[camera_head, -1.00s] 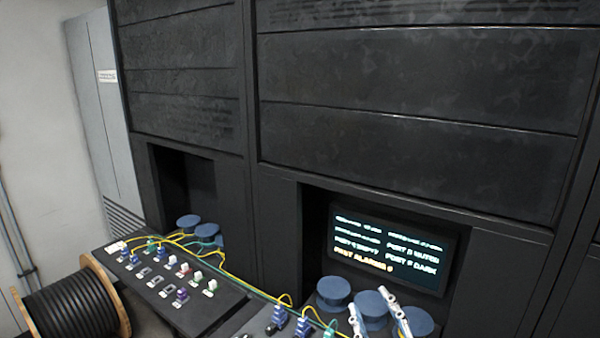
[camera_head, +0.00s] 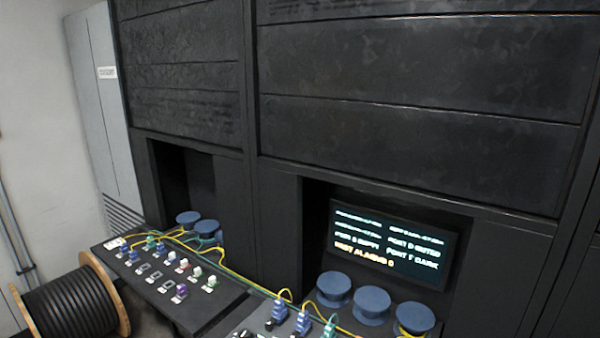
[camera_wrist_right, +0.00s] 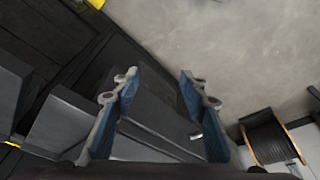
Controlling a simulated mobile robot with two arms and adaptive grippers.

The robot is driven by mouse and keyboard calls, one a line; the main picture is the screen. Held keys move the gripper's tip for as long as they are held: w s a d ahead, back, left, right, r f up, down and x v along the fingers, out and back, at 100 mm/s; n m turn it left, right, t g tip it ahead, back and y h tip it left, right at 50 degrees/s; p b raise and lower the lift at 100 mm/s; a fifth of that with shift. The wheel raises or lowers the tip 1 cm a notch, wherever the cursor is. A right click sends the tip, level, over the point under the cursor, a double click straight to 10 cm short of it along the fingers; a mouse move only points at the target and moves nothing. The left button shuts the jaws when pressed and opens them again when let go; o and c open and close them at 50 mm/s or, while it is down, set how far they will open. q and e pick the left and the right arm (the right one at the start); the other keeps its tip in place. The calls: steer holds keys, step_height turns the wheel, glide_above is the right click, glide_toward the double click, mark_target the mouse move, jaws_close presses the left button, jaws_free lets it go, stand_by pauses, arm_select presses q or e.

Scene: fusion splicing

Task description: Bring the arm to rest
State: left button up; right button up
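My right gripper (camera_wrist_right: 160,110) shows in the right wrist view with its two blue-padded fingers apart and nothing between them. Behind the fingers are dark panels and the grey floor. Neither gripper shows in the head view now. My left gripper is in no current frame.
A sloped black panel (camera_head: 215,312) with several coloured connectors and yellow and green fibres runs along the cabinet. Blue spools (camera_head: 371,303) stand below a lit screen (camera_head: 390,243). A black cable drum (camera_head: 72,302) stands at lower left and shows in the wrist view (camera_wrist_right: 268,142).

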steer(key=s+f+g+b, duration=0.1)
steer(key=s+f+b, duration=0.2)
steer(key=f, duration=1.1)
steer(key=s+f+b, duration=0.2)
steer(key=f+b, duration=0.1)
steer(key=f, duration=1.2)
steer(key=s+d+f+b, duration=0.1)
steer(key=s+f+b, duration=0.1)
steer(key=s+f, duration=0.5)
steer(key=s+d+f+g+b, duration=0.1)
steer(key=s+d+f+b, duration=0.1)
steer(key=s+f, duration=0.6)
step_height(320, 180, down, 2)
steer(key=shift+s+d+f+b, duration=0.15)
steer(key=shift+s+f+b, duration=0.1)
steer(key=shift+b, duration=0.4)
